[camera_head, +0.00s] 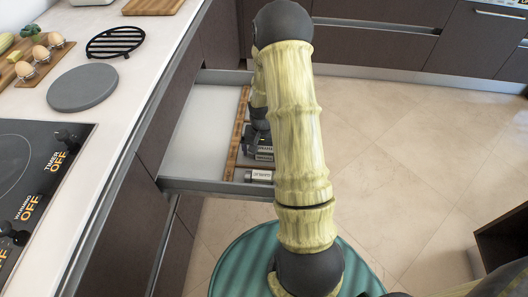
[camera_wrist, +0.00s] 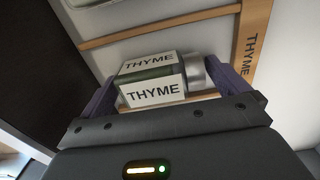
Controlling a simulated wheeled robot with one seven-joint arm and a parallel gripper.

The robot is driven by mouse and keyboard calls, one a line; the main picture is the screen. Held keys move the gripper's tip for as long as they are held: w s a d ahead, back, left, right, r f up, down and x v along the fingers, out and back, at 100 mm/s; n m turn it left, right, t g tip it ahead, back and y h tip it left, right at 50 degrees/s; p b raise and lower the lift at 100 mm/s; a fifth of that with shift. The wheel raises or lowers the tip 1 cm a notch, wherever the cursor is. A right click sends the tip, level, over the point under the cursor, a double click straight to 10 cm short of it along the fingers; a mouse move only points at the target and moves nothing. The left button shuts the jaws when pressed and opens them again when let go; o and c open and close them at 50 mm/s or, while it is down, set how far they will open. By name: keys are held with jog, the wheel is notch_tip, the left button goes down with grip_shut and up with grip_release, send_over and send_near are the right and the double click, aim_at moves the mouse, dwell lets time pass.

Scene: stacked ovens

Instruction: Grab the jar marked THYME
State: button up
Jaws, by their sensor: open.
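The jar marked THYME (camera_wrist: 155,82) lies on its side in the wrist view, with a white label, a dark green band and a silver lid at the right. My gripper (camera_wrist: 168,88) is open, with one purple-padded finger at each end of the jar. The jar lies between the fingers; I cannot tell whether they touch it. In the head view my gripper (camera_head: 257,143) is down inside the open drawer (camera_head: 205,122), partly hidden by my arm. Small labelled jars (camera_head: 260,176) lie there, their words too small to read.
A wooden divider (camera_head: 237,135) runs along the drawer; a wooden strip marked THYME (camera_wrist: 250,45) shows in the wrist view. The drawer's left part is empty. The counter (camera_head: 125,75) holds a grey round lid (camera_head: 82,88), a black trivet (camera_head: 115,42) and eggs (camera_head: 40,53).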

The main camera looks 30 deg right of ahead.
aim_at(263, 148)
jog(key=c, duration=0.9)
jog(key=shift+r, duration=0.1)
notch_tip(263, 148, up, 10)
jog(key=shift+a+f+p, duration=0.1)
jog(key=shift+f+p, duration=0.05)
jog(key=shift+p, duration=1.1)
